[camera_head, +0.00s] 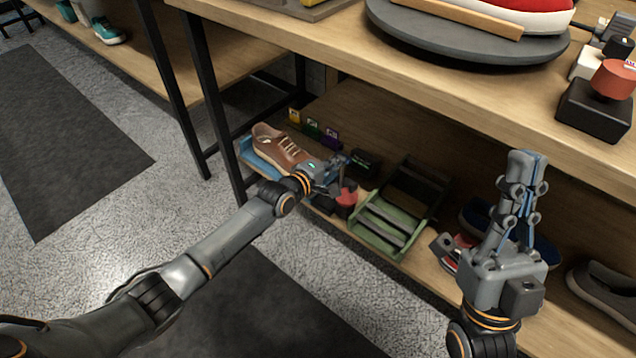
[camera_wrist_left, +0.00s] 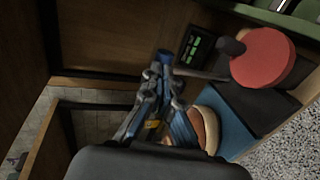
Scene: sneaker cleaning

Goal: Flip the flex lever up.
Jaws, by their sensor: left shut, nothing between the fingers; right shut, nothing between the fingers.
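A device with a red round pad (camera_head: 347,194) stands on the lower shelf. In the left wrist view its red disc (camera_wrist_left: 263,57) has a dark knob at its left edge. A thin grey bar (camera_wrist_left: 203,75), perhaps the flex lever, runs between that disc and my fingertips; I cannot tell whether they touch. My left gripper (camera_head: 336,170) is shut and empty, just above and left of the red pad; its fingers also show in the left wrist view (camera_wrist_left: 165,72). My right gripper (camera_head: 527,165) is shut and empty, pointing up, in front of the table edge.
A brown sneaker (camera_head: 277,147) on a blue base lies left of the device. A dark box (camera_head: 365,162) with a green display (camera_wrist_left: 194,48) stands behind. A green rack (camera_head: 377,232) is to the right. The upper tabletop (camera_head: 420,75) overhangs the shelf, and a black table leg (camera_head: 222,130) stands left.

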